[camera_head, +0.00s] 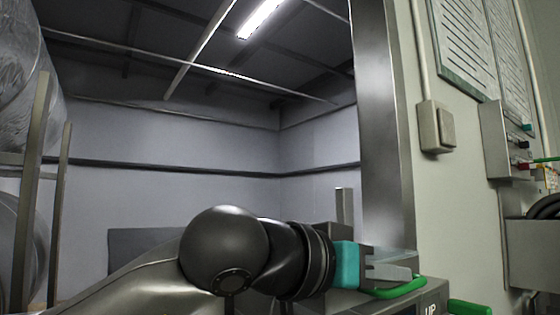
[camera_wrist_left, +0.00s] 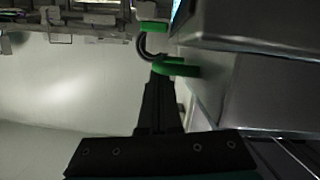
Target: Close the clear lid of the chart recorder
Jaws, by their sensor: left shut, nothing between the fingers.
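My left gripper (camera_head: 392,270) reaches in from the lower left in the head view, past a teal section of my wrist. In the left wrist view its dark fingers (camera_wrist_left: 160,92) are together with nothing between them. The fingertips are close to a curved green handle (camera_wrist_left: 178,67) on a metal box (camera_wrist_left: 265,90); I cannot tell whether they touch. The green handle also shows in the head view (camera_head: 402,288), beside the gripper. My right gripper is not in view.
A dark panel marked UP (camera_head: 431,308) and another green handle (camera_head: 468,307) are at the lower right. A steel post (camera_head: 383,120) rises behind the gripper. A switch box (camera_head: 436,127) and control box (camera_head: 505,140) are on the right wall.

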